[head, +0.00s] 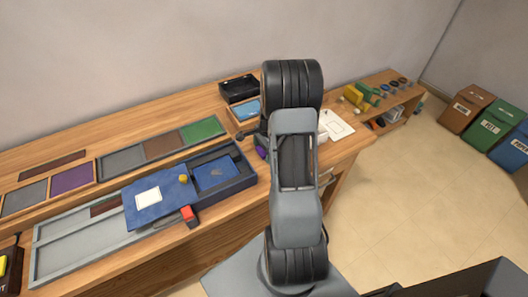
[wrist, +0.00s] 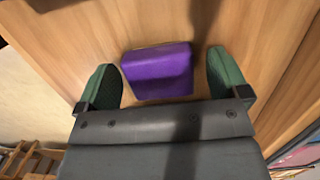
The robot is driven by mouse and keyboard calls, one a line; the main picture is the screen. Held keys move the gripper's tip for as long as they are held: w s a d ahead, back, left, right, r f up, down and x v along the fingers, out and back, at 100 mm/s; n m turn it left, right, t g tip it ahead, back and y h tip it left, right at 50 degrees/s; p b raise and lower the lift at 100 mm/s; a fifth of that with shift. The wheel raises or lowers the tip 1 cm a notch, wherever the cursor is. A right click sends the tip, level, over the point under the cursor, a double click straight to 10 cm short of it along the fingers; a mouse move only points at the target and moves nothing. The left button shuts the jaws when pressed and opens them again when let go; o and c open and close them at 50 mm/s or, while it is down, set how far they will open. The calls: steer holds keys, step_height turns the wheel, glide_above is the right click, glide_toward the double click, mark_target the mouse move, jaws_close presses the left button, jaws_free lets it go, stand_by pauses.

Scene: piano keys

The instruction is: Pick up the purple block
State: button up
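The purple block (wrist: 158,72) lies on the wooden table in the wrist view, between the two green fingertips of my gripper (wrist: 162,82). The gripper is open, with a small gap to the block on the left and a wider gap on the right. In the head view a small part of the purple block (head: 260,153) shows just left of my arm. The arm hides most of the area around it, and the gripper itself is mostly hidden there.
A blue box with a sliding lid (head: 152,207) stands left of the block, with a yellow knob (head: 183,179) and red block (head: 189,214). A black tray (head: 238,88) lies behind. A white sheet (head: 337,125) lies to the right.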

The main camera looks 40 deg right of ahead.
steer(key=c, duration=1)
steer(key=shift+r, duration=0.1)
steer(key=shift+r, duration=0.6)
steer(key=s+a+r, duration=0.1)
steer(key=s+r, duration=0.3)
steer(key=s+a+r, duration=0.1)
steer(key=s+r, duration=0.2)
steer(key=s, duration=0.2)
steer(key=s+a+r+b, duration=0.1)
steer(key=s+r, duration=0.3)
steer(key=shift+s+a+r, duration=0.25)
steer(key=shift+s+r, duration=0.05)
steer(key=shift+r, duration=0.05)
